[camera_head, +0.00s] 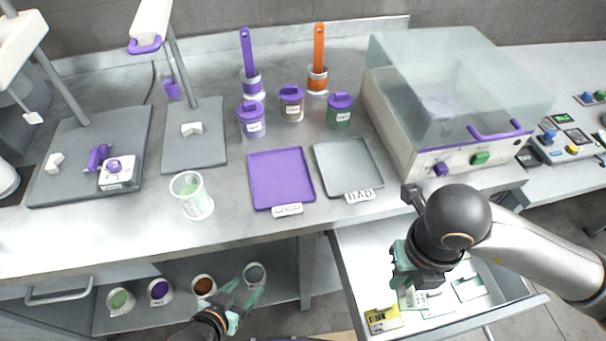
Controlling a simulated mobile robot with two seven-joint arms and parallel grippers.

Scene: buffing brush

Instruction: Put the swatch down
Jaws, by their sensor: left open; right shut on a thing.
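My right gripper (403,272) is over the open drawer (355,262) at the lower right, shut on a small pale green swatch (411,300) with dark lettering. The swatch shows just below the fingers, partly hidden by them; I cannot tell whether it touches the drawer floor. Another greenish card (469,288) lies in the drawer to the right. My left gripper (244,294) is open and empty at the bottom, in front of the lower shelf. On the table are a purple tray (281,178) labelled GOOD and a grey tray (348,168) labelled BAD.
A yellow box (383,319) is at the drawer's front left. A glass-lidded machine (450,110) stands above the drawer on the table. Several cups (204,288) line the shelf.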

